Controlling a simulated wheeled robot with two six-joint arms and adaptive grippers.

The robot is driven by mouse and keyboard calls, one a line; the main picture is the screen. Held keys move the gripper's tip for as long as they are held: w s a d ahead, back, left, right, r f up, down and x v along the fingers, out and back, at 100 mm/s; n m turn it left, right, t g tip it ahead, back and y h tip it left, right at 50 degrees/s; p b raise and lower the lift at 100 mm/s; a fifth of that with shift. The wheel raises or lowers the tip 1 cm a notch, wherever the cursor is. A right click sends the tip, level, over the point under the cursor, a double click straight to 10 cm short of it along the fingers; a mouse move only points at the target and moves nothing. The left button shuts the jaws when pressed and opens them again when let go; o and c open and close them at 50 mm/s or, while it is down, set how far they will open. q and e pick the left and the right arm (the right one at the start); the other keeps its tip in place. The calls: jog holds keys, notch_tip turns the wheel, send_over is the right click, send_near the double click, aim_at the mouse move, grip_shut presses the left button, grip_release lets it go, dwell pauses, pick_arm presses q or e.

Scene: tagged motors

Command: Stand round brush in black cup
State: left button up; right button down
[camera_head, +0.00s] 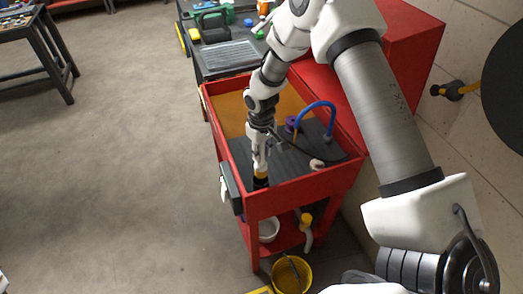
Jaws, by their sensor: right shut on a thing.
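My right gripper (260,163) points down into the near left corner of the red cart's (277,201) top tray. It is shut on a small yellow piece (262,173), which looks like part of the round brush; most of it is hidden. A small black shape (261,182) is directly below it. I cannot tell whether this is the black cup or the brush's end, or whether the brush is inside a cup. My left gripper is not in view.
A blue curved thing (318,104), a purple roll (291,124) and a pale ring (317,164) are in the tray. A white bowl (268,230) is on the lower shelf. A yellow bucket (291,275) stands on the floor. Open floor lies left.

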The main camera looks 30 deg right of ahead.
aim_at(261, 165)
jog(key=shift+s+a+f+b, duration=0.1)
jog(key=shift+s+f+b, duration=0.1)
jog(key=shift+f, duration=0.2)
jog(key=shift+s+a+f+b, duration=0.1)
jog(key=shift+f+b, duration=0.1)
jog(key=shift+f, duration=0.2)
jog(key=f, duration=0.1)
jog(key=f+b, duration=0.1)
jog(key=shift+w+d+f, duration=0.15)
jog(key=shift+w+f, duration=0.15)
jog(key=shift+f, duration=0.05)
jog(key=shift+s+f+b, duration=0.1)
jog(key=shift+f+b, duration=0.55)
jog(key=shift+f, duration=0.15)
jog(key=c, duration=0.8)
grip_release()
notch_tip(261, 165, up, 12)
jog(key=shift+r, duration=0.1)
